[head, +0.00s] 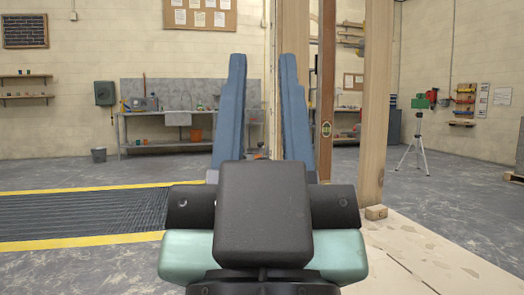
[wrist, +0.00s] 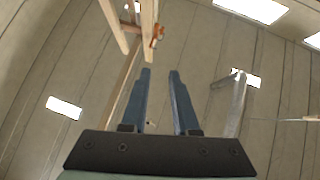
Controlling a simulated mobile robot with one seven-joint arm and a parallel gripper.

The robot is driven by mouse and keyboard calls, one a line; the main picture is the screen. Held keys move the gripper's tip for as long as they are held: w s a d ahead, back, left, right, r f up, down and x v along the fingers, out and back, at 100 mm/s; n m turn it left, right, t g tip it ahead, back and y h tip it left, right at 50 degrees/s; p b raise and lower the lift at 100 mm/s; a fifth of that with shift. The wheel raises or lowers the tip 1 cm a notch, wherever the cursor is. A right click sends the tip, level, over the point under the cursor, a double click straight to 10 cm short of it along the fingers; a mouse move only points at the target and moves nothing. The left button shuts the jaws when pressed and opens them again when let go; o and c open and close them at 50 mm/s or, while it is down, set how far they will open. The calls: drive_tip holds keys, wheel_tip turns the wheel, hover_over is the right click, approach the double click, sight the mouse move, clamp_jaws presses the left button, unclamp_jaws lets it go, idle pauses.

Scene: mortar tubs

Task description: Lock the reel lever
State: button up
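My gripper (head: 264,60) is open, its two blue fingers pointing up and apart with nothing between them. It also shows open and empty in the wrist view (wrist: 160,72), below the ceiling. No reel or lever can be made out for certain. A small orange-brown fitting (wrist: 156,33) sits on a wooden post (wrist: 147,18) in the wrist view, beyond the fingertips; I cannot tell what it is. Much of the middle of the head view is hidden behind my gripper.
A green device on a tripod (head: 419,140) stands at right. A workbench (head: 168,143) lines the back wall. Yellow-edged dark grating (head: 80,212) lies left.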

drive_tip(key=shift+r+p, duration=0.4)
drive_tip(key=shift+r, duration=0.1)
drive_tip(key=shift+c, duration=1.2)
wheel_tip(320, 180, up, 51)
drive_tip(key=p, duration=5.1)
clamp_jaws()
drive_tip(key=shift+f, duration=0.15)
drive_tip(key=shift+w, duration=0.1)
